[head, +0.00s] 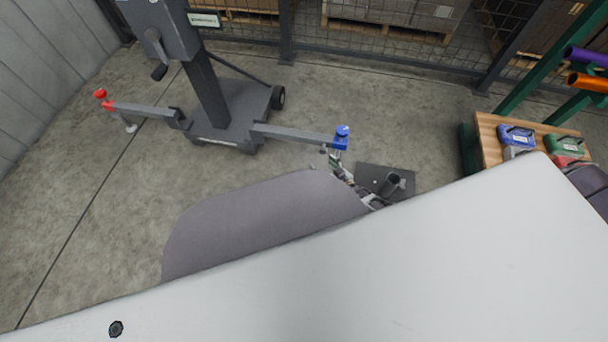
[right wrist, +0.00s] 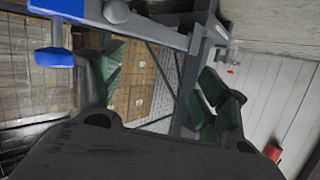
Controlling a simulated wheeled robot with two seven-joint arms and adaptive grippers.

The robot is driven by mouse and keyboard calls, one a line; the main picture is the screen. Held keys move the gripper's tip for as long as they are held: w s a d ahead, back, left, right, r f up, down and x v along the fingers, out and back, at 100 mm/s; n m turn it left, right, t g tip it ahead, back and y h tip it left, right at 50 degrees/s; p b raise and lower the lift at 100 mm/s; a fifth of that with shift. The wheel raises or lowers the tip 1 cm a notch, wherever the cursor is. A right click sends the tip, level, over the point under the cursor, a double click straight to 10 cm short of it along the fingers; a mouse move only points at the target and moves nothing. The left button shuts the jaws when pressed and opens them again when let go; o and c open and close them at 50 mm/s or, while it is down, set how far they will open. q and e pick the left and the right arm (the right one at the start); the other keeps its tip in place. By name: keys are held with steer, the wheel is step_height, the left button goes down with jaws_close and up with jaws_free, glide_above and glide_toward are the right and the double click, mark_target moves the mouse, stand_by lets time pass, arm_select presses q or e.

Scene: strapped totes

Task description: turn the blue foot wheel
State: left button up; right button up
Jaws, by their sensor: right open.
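The blue foot wheel (head: 342,131) sits on top of a blue bracket at the end of the grey stand's right leg (head: 295,134) in the head view. My right gripper (head: 336,161) is just below the blue end in the head picture; whether it touches is unclear. In the right wrist view, blue parts of this leg end (right wrist: 52,57) show at the upper left, outside the jaws. There my right gripper (right wrist: 160,88) has its green-padded fingers spread with nothing between them. My left gripper is not in view.
The stand's column (head: 207,92) rises from a wheeled base. Its left leg ends in a red foot wheel (head: 101,95). A dark floor plate (head: 385,180) lies right of my gripper. A wooden bench (head: 490,150) stands at the right. Mesh fencing and pallets line the back.

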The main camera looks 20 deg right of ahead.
steer(key=s+a+r+n+g, duration=0.1)
steer(key=s+a+r+g, duration=0.3)
steer(key=a, duration=0.5)
steer(key=shift+a+r+y, duration=0.3)
steer(key=shift+a+r, duration=0.05)
steer(key=shift+r, duration=0.25)
stand_by(0.4)
